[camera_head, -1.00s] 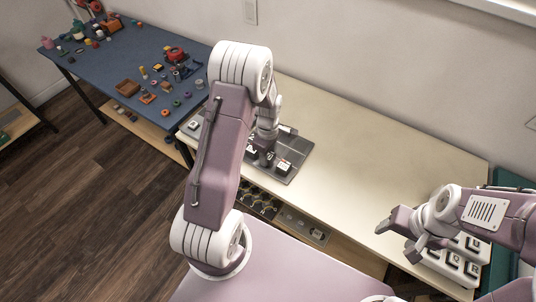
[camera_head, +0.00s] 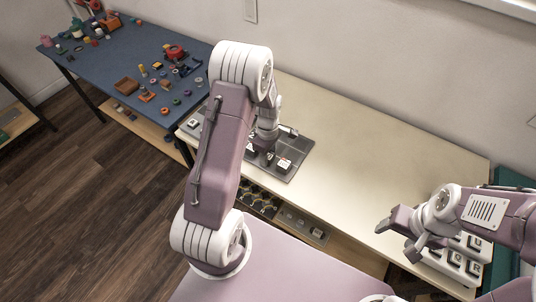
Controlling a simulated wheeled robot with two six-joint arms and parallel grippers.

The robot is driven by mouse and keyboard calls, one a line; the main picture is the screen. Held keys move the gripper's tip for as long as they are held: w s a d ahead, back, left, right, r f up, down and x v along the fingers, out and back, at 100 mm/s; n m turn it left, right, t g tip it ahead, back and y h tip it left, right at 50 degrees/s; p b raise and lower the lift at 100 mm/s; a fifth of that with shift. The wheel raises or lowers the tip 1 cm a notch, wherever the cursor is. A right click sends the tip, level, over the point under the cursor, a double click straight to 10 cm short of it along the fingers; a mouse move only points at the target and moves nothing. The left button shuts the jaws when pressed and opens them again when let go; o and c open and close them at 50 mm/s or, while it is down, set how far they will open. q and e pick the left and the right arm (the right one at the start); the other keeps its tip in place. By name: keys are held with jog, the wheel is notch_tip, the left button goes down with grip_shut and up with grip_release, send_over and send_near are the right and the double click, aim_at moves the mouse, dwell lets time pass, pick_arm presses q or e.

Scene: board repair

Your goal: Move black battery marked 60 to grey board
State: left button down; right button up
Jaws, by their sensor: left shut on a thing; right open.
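A dark grey board (camera_head: 301,153) lies on the cream table, partly hidden behind my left arm. My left gripper (camera_head: 262,158) points down over the board and is shut on a small dark thing low at the board, likely the black battery; its marking is too small to read. A white-topped block (camera_head: 284,164) with a dark mark sits on the board just right of the gripper. My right gripper (camera_head: 396,235) is open and empty over the front right of the table.
A white tray of lettered blocks (camera_head: 470,244) stands at the right below my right arm. A white block (camera_head: 193,123) sits at the table's left end. The cream table's middle (camera_head: 380,150) is clear. A blue table (camera_head: 130,60) with many small parts stands at the back left.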

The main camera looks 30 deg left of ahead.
pick_arm(q)
jog(key=shift+f, duration=0.1)
jog(key=c, duration=0.8)
grip_release()
notch_tip(320, 180, up, 9)
jog(key=shift+r+p, duration=0.1)
jog(key=shift+p, duration=0.35)
